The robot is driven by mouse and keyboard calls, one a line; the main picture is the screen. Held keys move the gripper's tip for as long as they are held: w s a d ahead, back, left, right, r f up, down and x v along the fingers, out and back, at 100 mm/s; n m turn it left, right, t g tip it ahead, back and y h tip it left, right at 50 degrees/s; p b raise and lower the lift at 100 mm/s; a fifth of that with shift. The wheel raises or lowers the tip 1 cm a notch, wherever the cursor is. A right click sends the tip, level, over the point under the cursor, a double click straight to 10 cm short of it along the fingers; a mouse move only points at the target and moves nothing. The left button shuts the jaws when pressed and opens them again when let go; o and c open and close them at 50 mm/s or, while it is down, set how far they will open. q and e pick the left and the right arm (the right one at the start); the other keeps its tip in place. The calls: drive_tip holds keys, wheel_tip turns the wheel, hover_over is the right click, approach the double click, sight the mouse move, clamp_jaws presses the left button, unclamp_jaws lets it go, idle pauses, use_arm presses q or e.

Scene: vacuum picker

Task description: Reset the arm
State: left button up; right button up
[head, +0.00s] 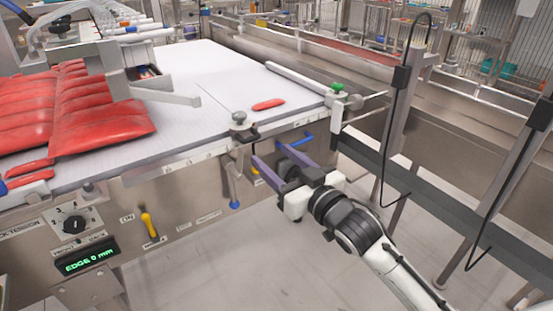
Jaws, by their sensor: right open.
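My right arm comes in from the lower right in the head view. Its gripper (281,159) is open, with two purple fingers pointing up and left. The fingers are beside the front edge of the white conveyor table (205,75), close to a small metal knob post (239,122) at its corner. Nothing shows between the fingers. My left gripper is not in view.
Red packs (100,120) lie at the left, and one small red piece (268,104) lies on the conveyor. A control panel with a dial (74,223) and a yellow-handled lever (149,225) is below. Metal rails and posts (405,120) stand at the right. Open floor (230,260) shows below.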

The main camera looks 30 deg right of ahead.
idle(0.4)
drive_tip(key=s+a+f+g+p, duration=0.15)
drive_tip(key=s+f, duration=0.25)
drive_tip(key=f, duration=0.5)
drive_tip(key=s+a+f+g, duration=0.3)
drive_tip(key=s+f, duration=0.2)
drive_tip(key=f, duration=0.3)
drive_tip(key=s+a+f+g, duration=0.2)
drive_tip(key=s+a+f, duration=0.1)
drive_tip(key=s+f, duration=0.4)
drive_tip(key=s+a+f+n+g, duration=0.1)
drive_tip(key=s+a+f+g, duration=0.2)
drive_tip(key=s+f, duration=0.4)
drive_tip(key=s, duration=0.3)
drive_tip(key=shift+s+y, duration=0.35)
drive_tip(key=shift+y, duration=0.05)
